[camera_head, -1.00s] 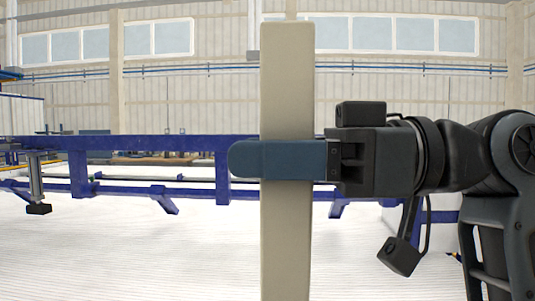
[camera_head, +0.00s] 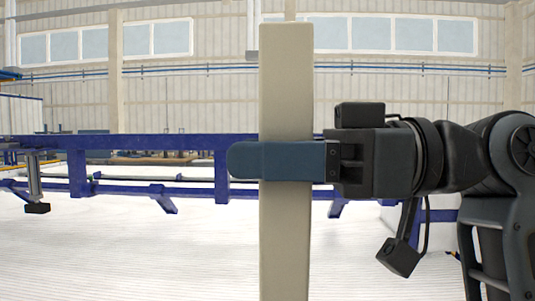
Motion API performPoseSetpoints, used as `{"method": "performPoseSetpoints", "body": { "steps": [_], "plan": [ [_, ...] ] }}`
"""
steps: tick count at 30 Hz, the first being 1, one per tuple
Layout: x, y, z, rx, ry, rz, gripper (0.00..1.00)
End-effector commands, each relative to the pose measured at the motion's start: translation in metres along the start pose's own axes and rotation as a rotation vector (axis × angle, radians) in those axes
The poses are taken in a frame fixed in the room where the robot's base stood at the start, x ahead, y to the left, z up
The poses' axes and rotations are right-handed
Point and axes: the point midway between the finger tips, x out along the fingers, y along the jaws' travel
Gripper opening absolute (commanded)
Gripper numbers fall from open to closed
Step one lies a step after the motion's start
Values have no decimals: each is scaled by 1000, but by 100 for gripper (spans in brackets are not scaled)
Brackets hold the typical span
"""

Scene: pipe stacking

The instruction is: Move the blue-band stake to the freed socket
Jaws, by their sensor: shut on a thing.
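A tall beige stake (camera_head: 286,90) stands upright in the middle of the head view. Its lower end runs out of the bottom of the picture. My gripper (camera_head: 285,160) comes in from the right and is shut on the stake around its middle; a dark blue finger lies across the stake's near face. No blue band can be told apart on the visible stake; any part behind the finger is hidden. No socket is in view.
A long blue metal frame (camera_head: 140,143) with legs and cross bars stretches behind the stake on the left. The pale ribbed floor (camera_head: 130,255) is clear at the front left. A wall with windows (camera_head: 395,34) stands at the back.

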Motion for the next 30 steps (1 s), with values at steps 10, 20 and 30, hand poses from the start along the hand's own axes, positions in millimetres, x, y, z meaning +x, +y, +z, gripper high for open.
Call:
{"method": "performPoseSetpoints", "body": {
  "steps": [10,20,30],
  "plan": [
    [0,0,11,-1,2,0,0],
    [0,0,18,-2,2,0,0],
    [0,0,17,-2,2,0,0]
  ]
}}
